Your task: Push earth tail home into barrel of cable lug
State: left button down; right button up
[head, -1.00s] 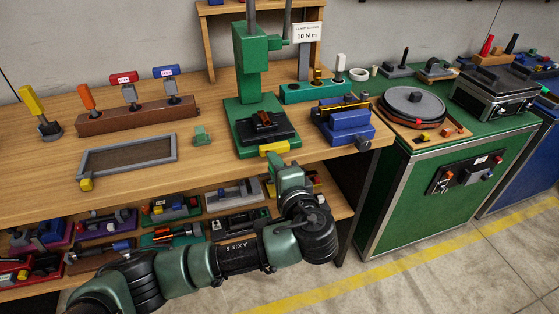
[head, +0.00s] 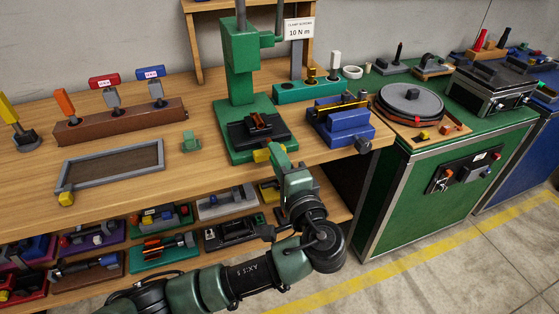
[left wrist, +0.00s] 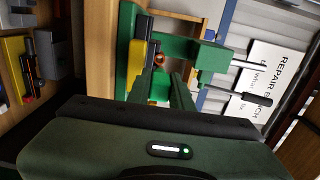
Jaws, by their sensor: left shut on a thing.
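The green press (head: 240,90) stands on the bench, with a black fixture on its base (head: 235,156). A copper-coloured piece (head: 258,121) lies in the fixture; I cannot separate lug barrel from tail at this size. My left gripper (head: 278,150) is at the front of the press base, beside the yellow block (head: 262,155) and partly covering it. In the left wrist view the fingers (left wrist: 164,72) point at the fixture and a copper-coloured round end (left wrist: 160,58), seemingly the earth tail, shows between their tips. The fingers hide the exact contact. My right gripper is out of view.
A blue vise-like fixture (head: 340,124) stands right of the press. A grey-framed tray (head: 112,165) and small green block (head: 190,141) lie to the left. A lower shelf holds several fixtures. Bench top between tray and press is mostly clear.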

aim_at(260, 127)
pick_arm(q)
jog(key=x, duration=0.3)
jog(key=shift+w+b, duration=0.15)
jog(key=shift+b, duration=0.15)
jog(key=shift+w+a, duration=0.2)
jog(key=shift+w, duration=0.35)
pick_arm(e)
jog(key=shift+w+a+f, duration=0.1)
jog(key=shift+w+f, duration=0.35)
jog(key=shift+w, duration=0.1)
pick_arm(q)
jog(key=shift+w+a, duration=0.2)
jog(key=shift+w, duration=0.4)
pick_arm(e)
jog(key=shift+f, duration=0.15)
